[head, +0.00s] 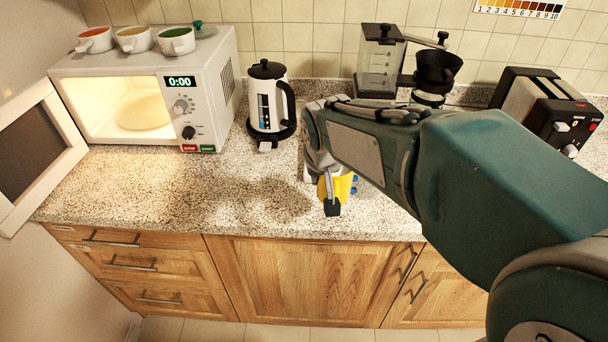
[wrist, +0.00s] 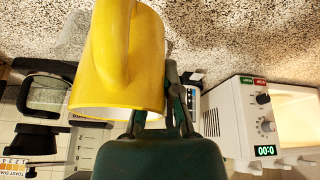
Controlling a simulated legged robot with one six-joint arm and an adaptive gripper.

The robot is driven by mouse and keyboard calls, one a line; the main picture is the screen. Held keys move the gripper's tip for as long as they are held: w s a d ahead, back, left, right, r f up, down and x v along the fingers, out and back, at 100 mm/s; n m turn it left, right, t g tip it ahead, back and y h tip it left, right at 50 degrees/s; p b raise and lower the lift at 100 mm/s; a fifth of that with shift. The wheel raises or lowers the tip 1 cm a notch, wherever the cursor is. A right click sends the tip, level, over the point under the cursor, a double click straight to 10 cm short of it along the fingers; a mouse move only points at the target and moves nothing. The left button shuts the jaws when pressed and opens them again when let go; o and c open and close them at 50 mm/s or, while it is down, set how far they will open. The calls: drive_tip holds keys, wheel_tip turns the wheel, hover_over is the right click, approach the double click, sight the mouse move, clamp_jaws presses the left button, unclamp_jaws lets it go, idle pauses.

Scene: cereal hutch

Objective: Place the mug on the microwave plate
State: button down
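The yellow mug (head: 340,188) is near the counter's front edge, partly hidden by my gripper (head: 328,192). In the wrist view the mug (wrist: 118,60) fills the upper left, its handle towards the camera and its pale rim at the bottom. The fingers of my gripper (wrist: 160,115) are at the mug's rim and side; I cannot tell whether they are closed on it. I cannot tell whether the mug touches the counter. The microwave plate (head: 145,112) lies inside the lit, open microwave (head: 207,110) at the left.
The microwave door (head: 32,155) is swung open to the left. Several cups stand on the microwave. A white kettle (head: 267,100) stands between microwave and arm. A coffee grinder (head: 380,62) and a toaster (head: 545,105) are behind my arm. The counter (head: 150,190) before the microwave is clear.

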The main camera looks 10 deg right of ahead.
drive_tip(key=w+f, duration=0.4)
drive_tip(key=w, duration=0.1)
drive_tip(key=w+a+f, duration=0.1)
drive_tip(key=w+f, duration=0.1)
drive_tip(key=f, duration=0.1)
drive_tip(key=shift+w, duration=0.15)
drive_tip(key=shift+f, duration=1.5)
drive_tip(key=shift+f, duration=0.1)
drive_tip(key=c, duration=0.8)
unclamp_jaws()
